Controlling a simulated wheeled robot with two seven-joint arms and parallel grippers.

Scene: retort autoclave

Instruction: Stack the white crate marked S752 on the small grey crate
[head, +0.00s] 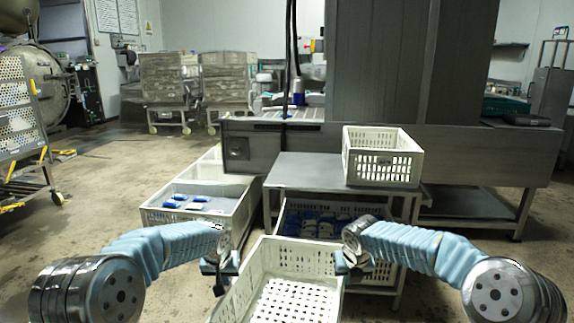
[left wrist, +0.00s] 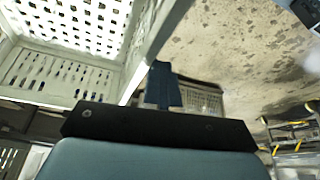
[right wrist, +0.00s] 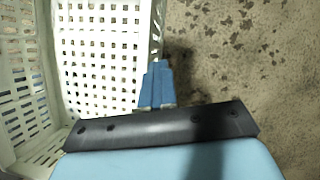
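A white, empty, slotted crate (head: 285,255) is at the front centre of the head view, between my two grippers. No S752 mark is readable on it. My left gripper (head: 220,266) is at its left side, with its fingers shut at the rim (left wrist: 146,62) in the left wrist view. My right gripper (head: 352,264) is shut on its right side wall, near the rim (right wrist: 157,45). A smaller pale crate (head: 382,172) stands upright on a table; its dark mark is too small to read. I cannot tell whether it is the grey crate.
The grey metal table (head: 305,171) has free room left of the pale crate. Below it, a slotted crate (head: 376,270) holds several blue items. A long pale bin (head: 240,212) with blue and white packs stands to the left. Open floor (head: 105,190) lies farther left.

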